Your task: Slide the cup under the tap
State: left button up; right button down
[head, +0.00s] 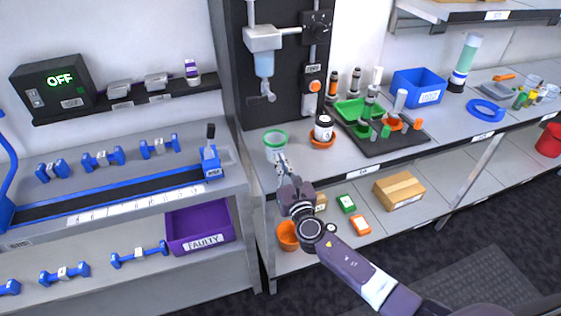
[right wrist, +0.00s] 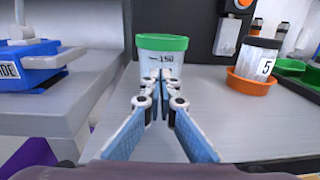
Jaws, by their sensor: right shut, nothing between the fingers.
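The clear cup with a green rim (head: 276,137) stands upright on the grey bench near its left end. It also fills the middle of the right wrist view (right wrist: 162,44), where a 150 mark shows on its side. The tap (head: 267,91) hangs from the dark panel, above and behind the cup in the head view. My right gripper (head: 281,161) is shut and empty, with its fingertips (right wrist: 160,76) right in front of the cup, hiding part of it. I cannot tell whether they touch. My left gripper is not in view.
A white jar marked 5 (head: 323,128) stands in an orange dish (head: 322,141) to the right of the cup. A black tray (head: 385,138) with green and orange parts lies farther right.

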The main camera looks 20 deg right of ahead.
jog(key=shift+w, duration=0.1)
jog(key=w+b, duration=0.1)
jog(key=w, duration=0.2)
jog(key=shift+w, duration=0.2)
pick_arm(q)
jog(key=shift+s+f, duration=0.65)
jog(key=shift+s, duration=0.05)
